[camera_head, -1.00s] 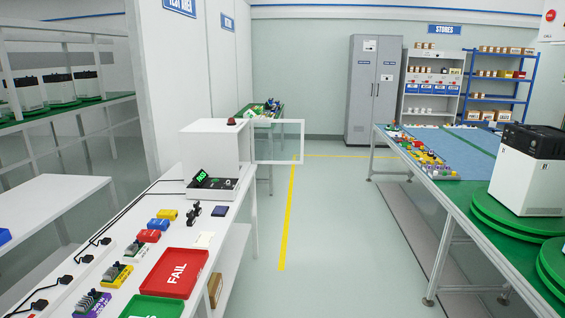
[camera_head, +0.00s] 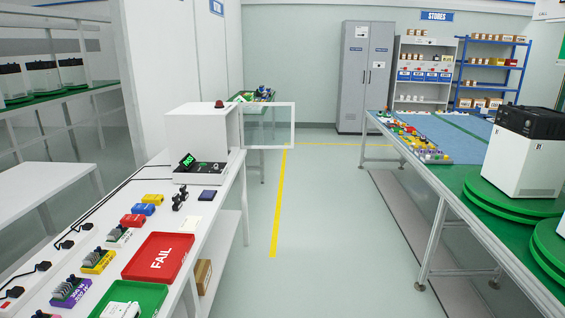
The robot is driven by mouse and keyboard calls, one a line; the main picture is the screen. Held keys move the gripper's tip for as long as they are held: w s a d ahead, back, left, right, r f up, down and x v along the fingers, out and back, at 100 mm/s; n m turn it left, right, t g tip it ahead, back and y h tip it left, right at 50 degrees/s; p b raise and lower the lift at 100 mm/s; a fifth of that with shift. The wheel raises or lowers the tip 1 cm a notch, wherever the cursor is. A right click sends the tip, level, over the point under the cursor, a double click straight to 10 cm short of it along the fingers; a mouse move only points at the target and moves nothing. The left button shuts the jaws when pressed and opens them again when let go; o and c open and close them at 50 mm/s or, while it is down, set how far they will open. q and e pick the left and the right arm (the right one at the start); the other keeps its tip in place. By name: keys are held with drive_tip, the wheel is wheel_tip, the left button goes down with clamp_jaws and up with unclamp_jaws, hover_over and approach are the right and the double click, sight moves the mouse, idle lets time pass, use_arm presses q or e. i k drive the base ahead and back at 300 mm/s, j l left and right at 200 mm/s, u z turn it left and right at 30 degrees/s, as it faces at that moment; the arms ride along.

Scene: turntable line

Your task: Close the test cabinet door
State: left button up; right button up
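The test cabinet (camera_head: 196,136) is a white box on the far end of the white bench at the left, with a red lamp on top and a small green display at its front. Its door (camera_head: 269,146), a clear pane in a white frame, stands open, swung out to the right over the aisle past the bench edge. The inside of the cabinet is hidden from this side. Neither of my grippers is in view.
The white bench holds a red FAIL tray (camera_head: 159,257), a green tray (camera_head: 128,298) and several coloured connector blocks. A green-topped table (camera_head: 455,178) with a white machine (camera_head: 525,160) stands at the right. The aisle floor (camera_head: 320,220) between them is clear.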

sight(244, 104)
drive_tip(key=i+l+z, duration=0.1)
drive_tip(key=i+l, duration=0.15)
drive_tip(key=i, duration=0.4)
drive_tip(key=i+l, duration=0.15)
drive_tip(key=i, duration=0.45)
drive_tip(key=i+l+z, duration=0.15)
drive_tip(key=i, duration=0.5)
drive_tip(key=i+l+u, duration=0.1)
drive_tip(key=i, duration=2)
drive_tip(key=i+l+u, duration=0.2)
drive_tip(key=i+u, duration=0.2)
drive_tip(key=i+l+u, duration=1)
drive_tip(key=u, duration=0.25)
drive_tip(key=i+l+u, duration=0.1)
drive_tip(key=l+u, duration=0.3)
drive_tip(key=i+l+u, duration=0.1)
drive_tip(key=l+u, duration=0.2)
drive_tip(key=u, duration=0.15)
drive_tip(key=l+u, duration=0.7)
drive_tip(key=u, duration=0.15)
